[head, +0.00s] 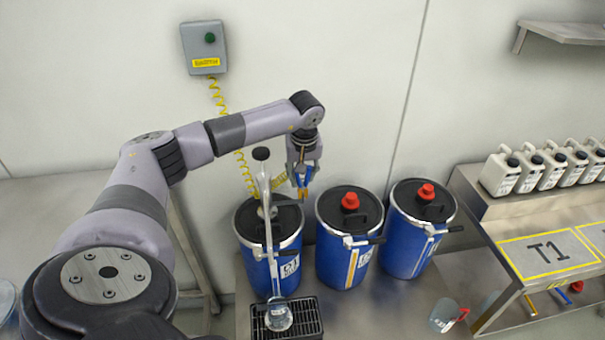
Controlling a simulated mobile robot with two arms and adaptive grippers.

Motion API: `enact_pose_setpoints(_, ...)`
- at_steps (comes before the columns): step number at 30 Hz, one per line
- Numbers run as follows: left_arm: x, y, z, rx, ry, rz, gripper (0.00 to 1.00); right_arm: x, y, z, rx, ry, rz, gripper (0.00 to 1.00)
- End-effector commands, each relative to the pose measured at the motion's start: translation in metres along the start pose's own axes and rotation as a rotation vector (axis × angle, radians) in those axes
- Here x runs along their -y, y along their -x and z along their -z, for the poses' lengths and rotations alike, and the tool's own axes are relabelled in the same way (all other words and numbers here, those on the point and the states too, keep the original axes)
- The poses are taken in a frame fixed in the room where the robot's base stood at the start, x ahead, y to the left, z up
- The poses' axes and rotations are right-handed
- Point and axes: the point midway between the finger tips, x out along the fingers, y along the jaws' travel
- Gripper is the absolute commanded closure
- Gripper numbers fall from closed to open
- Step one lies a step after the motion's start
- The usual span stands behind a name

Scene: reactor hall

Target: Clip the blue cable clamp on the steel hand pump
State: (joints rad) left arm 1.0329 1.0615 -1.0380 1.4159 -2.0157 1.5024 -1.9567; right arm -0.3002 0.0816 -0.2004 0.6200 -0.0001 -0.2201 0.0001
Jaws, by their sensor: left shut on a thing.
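The blue cable clamp (302,182) is held in my left gripper (303,172), which is shut on it. A yellow coiled cable runs up from near the clamp to the grey wall box. The steel hand pump (266,200) stands upright on the left blue drum, with a black knob on top and a spout reaching down in front. The clamp is just right of the pump's upper part in the picture; I see no contact between them. My right gripper is not in view.
Two more blue drums (348,262) with red caps stand to the right. A grey box with a green button (205,48) hangs on the wall. A container (278,315) sits on a black grate under the spout. A steel bench (530,215) with several white jugs is at right.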

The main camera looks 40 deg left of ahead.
Motion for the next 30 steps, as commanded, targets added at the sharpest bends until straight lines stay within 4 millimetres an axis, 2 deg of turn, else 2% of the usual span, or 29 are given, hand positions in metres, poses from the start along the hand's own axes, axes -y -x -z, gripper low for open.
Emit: enact_pose_setpoints(30,0.0,-0.011,-0.003,0.0,0.0,0.0,0.8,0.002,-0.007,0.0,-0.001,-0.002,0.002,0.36)
